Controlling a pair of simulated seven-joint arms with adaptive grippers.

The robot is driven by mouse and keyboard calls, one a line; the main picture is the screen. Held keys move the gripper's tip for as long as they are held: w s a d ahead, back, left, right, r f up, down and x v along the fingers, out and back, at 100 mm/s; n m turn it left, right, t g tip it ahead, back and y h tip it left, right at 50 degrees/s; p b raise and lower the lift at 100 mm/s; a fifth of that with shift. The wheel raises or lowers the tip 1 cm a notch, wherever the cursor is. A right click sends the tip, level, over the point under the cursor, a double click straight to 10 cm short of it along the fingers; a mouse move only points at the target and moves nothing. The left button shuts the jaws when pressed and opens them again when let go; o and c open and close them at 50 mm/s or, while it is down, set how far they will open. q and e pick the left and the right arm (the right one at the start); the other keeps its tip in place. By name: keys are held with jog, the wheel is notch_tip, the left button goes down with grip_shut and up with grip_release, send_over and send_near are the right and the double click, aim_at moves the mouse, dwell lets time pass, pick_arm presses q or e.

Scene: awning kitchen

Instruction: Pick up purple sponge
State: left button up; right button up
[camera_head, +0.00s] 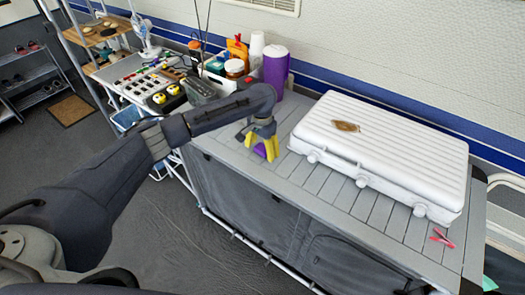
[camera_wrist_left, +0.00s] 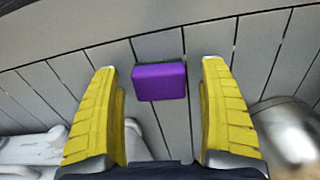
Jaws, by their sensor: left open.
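The purple sponge (camera_head: 260,150) lies on the grey slatted tabletop (camera_head: 325,185), near its front edge. In the left wrist view the sponge (camera_wrist_left: 160,82) is a small purple block lying flat on the slats. My left gripper (camera_head: 260,147) has yellow fingers and reaches down over the sponge from above. In the left wrist view the left gripper (camera_wrist_left: 160,80) is open, with one finger on each side of the sponge and clear gaps between. The fingers partly hide the sponge in the head view. My right gripper is in neither view.
A white ribbed case (camera_head: 385,145) with a brown item on top stands right of the gripper. A purple cylinder (camera_head: 276,70), white cups (camera_head: 256,45) and other containers stand behind. A red item (camera_head: 442,238) lies at the right end. Slats in front of the case are clear.

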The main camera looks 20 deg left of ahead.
aim_at(262, 148)
pick_arm(q)
jog(key=shift+f, duration=0.3)
jog(key=c, duration=1.1)
jog(key=shift+o, duration=0.2)
jog(key=shift+r, duration=0.1)
notch_tip(262, 148, up, 20)
dwell(0.4)
